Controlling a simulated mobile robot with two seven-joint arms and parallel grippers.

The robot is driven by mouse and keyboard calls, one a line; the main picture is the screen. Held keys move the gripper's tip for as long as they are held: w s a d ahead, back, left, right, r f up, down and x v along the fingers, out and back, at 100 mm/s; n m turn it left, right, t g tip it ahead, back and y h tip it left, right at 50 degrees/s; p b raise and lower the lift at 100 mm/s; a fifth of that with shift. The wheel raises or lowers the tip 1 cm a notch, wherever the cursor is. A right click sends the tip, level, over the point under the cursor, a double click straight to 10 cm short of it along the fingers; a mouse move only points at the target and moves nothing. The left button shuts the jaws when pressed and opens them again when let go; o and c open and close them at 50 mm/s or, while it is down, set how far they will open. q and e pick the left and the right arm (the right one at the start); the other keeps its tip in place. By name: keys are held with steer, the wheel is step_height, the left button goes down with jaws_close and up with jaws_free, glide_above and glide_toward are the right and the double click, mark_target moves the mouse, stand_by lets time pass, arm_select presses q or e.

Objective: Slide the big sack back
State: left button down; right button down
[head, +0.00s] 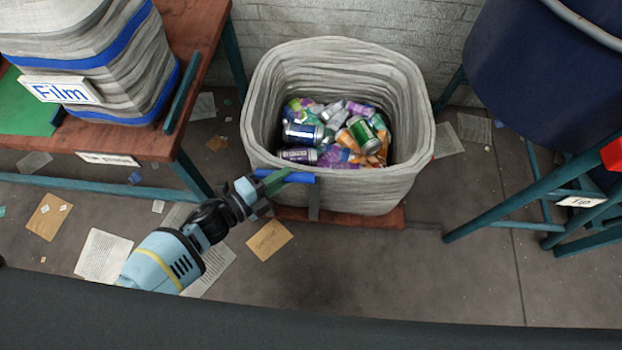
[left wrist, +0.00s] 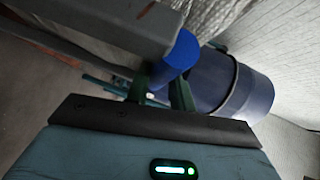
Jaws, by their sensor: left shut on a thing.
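The big sack (head: 385,185) is a grey, open-topped bag with several crushed cans and bottles inside. It stands upright on a reddish-brown board (head: 380,217). A blue handle (head: 300,177) sits on a grey upright bracket (head: 313,203) at the sack's front. My left gripper (head: 277,181) is shut on the left part of this handle. In the left wrist view the handle (left wrist: 181,48) lies between the green fingers of my left gripper (left wrist: 165,88). My right gripper is not in view.
A wooden table (head: 200,30) with a sack labelled Film (head: 140,70) stands on the left. A dark blue drum (head: 545,75) on a teal stand (head: 490,205) is on the right. Papers (head: 101,252) lie on the floor. A brick wall (head: 330,20) is behind the sack.

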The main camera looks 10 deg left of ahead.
mark_target(261, 178)
arm_select(q)
steer(key=a, duration=0.4)
steer(key=shift+f, duration=0.1)
steer(key=shift+a, duration=0.4)
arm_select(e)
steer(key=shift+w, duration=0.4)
arm_select(q)
steer(key=c, duration=1.2)
jaws_free()
steer(key=shift+d, duration=0.1)
